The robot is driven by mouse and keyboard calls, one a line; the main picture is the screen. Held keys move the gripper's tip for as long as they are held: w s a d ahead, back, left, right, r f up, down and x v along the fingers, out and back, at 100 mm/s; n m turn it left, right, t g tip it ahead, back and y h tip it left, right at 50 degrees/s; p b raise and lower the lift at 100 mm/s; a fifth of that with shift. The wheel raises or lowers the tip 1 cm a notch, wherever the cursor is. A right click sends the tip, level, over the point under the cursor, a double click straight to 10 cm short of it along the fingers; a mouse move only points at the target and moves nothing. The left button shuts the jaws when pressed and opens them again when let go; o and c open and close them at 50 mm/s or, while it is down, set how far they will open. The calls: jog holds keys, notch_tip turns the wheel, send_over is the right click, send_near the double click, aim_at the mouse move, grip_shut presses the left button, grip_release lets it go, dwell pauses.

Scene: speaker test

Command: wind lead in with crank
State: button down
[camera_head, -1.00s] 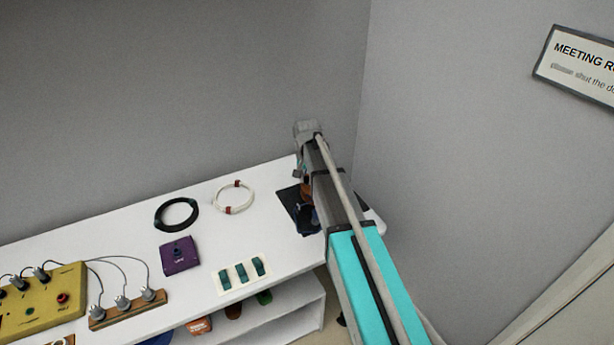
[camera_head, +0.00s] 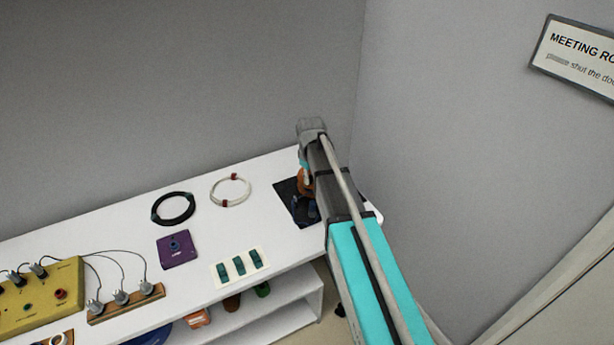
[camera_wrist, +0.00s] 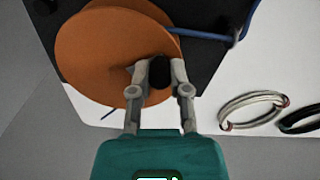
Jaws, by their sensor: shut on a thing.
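An orange reel (camera_wrist: 90,55) fills the upper left of the wrist view, on a dark base plate (camera_wrist: 205,65). A blue lead (camera_wrist: 205,37) runs from the reel to the right. My gripper (camera_wrist: 159,72) is shut on a black crank knob (camera_wrist: 159,73) at the reel's lower right. In the head view the orange reel (camera_head: 306,183) shows partly beside my arm, over the dark plate (camera_head: 287,198) at the right end of the white bench. My arm hides the rest of it and the gripper's fingertips.
A white cable coil (camera_head: 230,190) and a black coil (camera_head: 173,208) lie left of the plate. A purple box (camera_head: 177,249), a card with teal switches (camera_head: 239,267) and a yellow box (camera_head: 42,300) stand nearer. A grey wall is close at right.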

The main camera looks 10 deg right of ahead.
jog(key=n, duration=0.2)
jog(key=d+n, duration=0.1)
jog(key=s+d+n, duration=0.1)
jog(key=n, duration=0.1)
jog(key=shift+n, duration=0.3)
jog(key=d+n, duration=0.1)
jog(key=n, duration=0.1)
jog(key=d+n, duration=0.1)
jog(key=n, duration=0.2)
jog(key=shift+d+n, duration=0.1)
jog(key=shift+n, duration=0.2)
jog(key=c, duration=0.6)
grip_release()
